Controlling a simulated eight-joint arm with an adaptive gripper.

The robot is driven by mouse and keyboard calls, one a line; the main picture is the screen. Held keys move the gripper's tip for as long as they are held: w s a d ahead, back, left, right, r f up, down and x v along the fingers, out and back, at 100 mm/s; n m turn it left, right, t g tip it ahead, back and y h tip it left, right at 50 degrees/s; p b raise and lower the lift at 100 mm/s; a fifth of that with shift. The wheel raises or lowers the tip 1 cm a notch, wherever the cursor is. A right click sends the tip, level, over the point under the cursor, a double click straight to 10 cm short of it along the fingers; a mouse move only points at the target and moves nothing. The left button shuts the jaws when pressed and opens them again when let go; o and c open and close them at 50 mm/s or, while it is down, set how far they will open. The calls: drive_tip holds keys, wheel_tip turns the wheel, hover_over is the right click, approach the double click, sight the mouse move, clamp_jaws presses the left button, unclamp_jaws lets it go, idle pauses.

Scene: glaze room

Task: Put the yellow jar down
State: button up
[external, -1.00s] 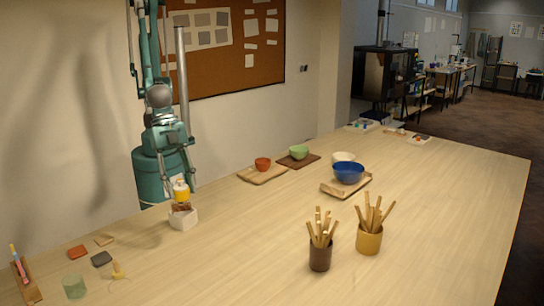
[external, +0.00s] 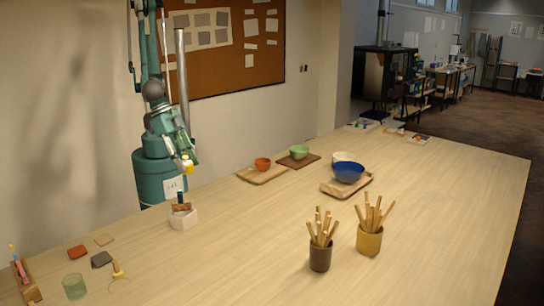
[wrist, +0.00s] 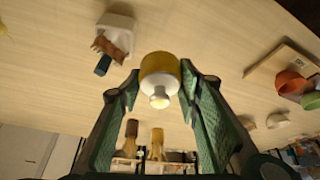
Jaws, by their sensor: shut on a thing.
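The yellow jar (external: 188,166) has a pale, narrower end. My gripper (wrist: 160,70) is shut on the yellow jar (wrist: 160,68), with one green-padded finger on each side of it. In the external view, my gripper (external: 186,160) holds the jar in the air above the table's back edge. The jar is apart from the white box below it. In the wrist view, the jar's pale end faces the camera.
The white box (external: 184,222), holding brown pieces and a dark upright thing, stands below. Boards with a red bowl (external: 262,164) and a green bowl (external: 299,152) lie right. Stick-filled brown (external: 320,258) and yellow (external: 369,242) cups stand in front. Bare tabletop (external: 250,220) lies between.

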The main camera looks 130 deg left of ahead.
drive_tip(key=s+a+f+n, duration=0.2)
drive_tip(key=s+a+n, duration=0.1)
drive_tip(key=s+a, duration=0.35)
drive_tip(key=shift+y, duration=0.4)
drive_tip(key=shift+s+d+f, duration=0.1)
drive_tip(key=shift+d+f, duration=0.1)
drive_tip(key=shift+f, duration=0.95)
drive_tip(key=shift+s+d+f, duration=0.1)
drive_tip(key=shift+d+f, duration=0.1)
drive_tip(key=shift+f, duration=0.95)
drive_tip(key=shift+f+b, duration=0.75)
drive_tip(key=shift+f, duration=2.35)
drive_tip(key=shift+f+b, duration=0.4)
drive_tip(key=shift+f, duration=1.45)
drive_tip(key=shift+f, duration=0.2)
